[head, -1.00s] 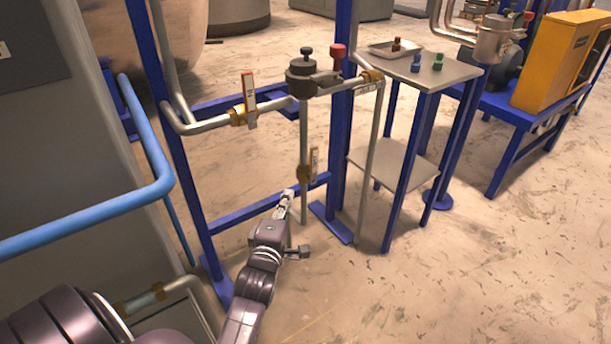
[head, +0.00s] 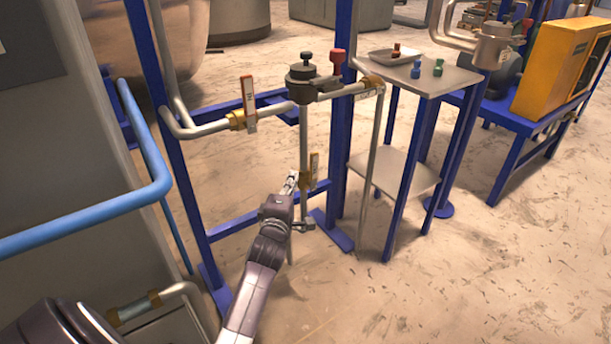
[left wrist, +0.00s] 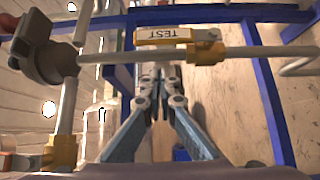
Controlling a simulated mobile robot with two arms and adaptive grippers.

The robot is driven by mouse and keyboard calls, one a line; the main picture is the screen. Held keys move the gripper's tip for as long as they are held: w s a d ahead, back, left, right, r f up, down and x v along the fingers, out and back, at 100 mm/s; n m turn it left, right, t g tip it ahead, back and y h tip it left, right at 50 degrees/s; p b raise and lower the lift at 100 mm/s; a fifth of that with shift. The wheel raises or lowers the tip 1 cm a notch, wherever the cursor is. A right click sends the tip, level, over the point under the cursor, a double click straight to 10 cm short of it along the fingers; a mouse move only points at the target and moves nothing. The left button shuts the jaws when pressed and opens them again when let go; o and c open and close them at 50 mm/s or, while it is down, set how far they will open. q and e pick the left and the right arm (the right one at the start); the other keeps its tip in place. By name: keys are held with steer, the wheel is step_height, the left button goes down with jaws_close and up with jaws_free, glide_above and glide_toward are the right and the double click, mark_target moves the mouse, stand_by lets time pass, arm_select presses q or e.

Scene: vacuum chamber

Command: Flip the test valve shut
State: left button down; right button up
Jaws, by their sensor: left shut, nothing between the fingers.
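The test valve has a pale handle (head: 313,166) on the vertical pipe below the black-topped fitting. The handle lies along the pipe, beside a brass body (head: 305,184). In the left wrist view the handle (left wrist: 178,36) reads "TEST", and the brass body (left wrist: 205,51) is at its right end. My left gripper (head: 292,176) is shut and empty, just left of the valve in the head view. In the left wrist view its fingertips (left wrist: 163,70) are close to the pipe and handle; I cannot tell whether they touch. My right gripper is not in view.
Another valve handle (head: 249,98) sits on the horizontal pipe at upper left. A black-topped fitting (head: 302,80) and red knob (head: 337,57) are above the test valve. Blue frame posts (head: 340,150) and a small shelf table (head: 440,78) stand to the right. A light-blue pipe (head: 90,218) crosses the left.

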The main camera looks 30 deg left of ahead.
mark_target(314, 172)
arm_select(q)
steer(key=w, duration=0.2)
steer(key=w+d+b, duration=0.1)
steer(key=w, duration=0.1)
steer(key=shift+w+d, duration=0.1)
steer(key=shift+w, duration=0.2)
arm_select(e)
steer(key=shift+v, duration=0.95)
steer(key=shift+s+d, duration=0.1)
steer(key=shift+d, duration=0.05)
